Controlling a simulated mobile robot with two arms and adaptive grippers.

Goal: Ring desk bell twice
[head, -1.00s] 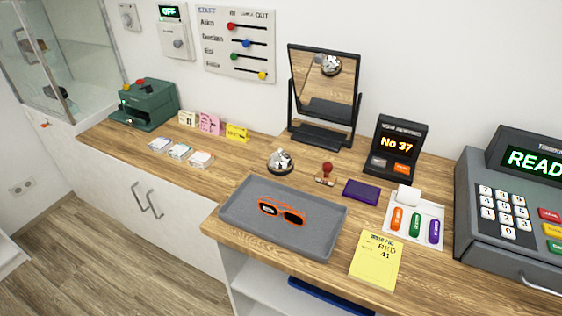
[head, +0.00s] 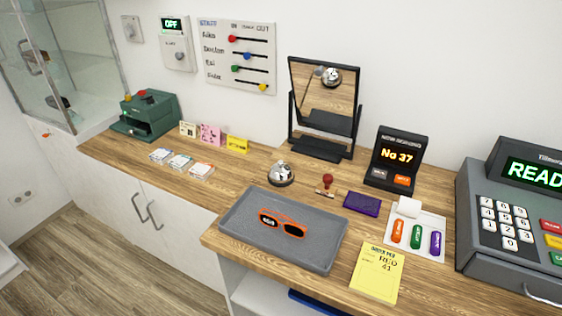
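The desk bell (head: 281,173) is a silver dome on a dark base. It stands upright on the wooden counter (head: 228,190), just behind the grey tray and in front of the mirror. Its reflection shows in the mirror (head: 325,98). Nothing touches the bell from above. Neither of my grippers shows in the head view.
The grey tray (head: 238,222) holds orange-rimmed sunglasses (head: 283,223). Right of the bell are a red-handled stamp (head: 327,184), a purple pad (head: 362,204), a number display (head: 396,158) and a cash register (head: 515,215). Card stacks (head: 180,163) and a green machine (head: 146,115) stand left.

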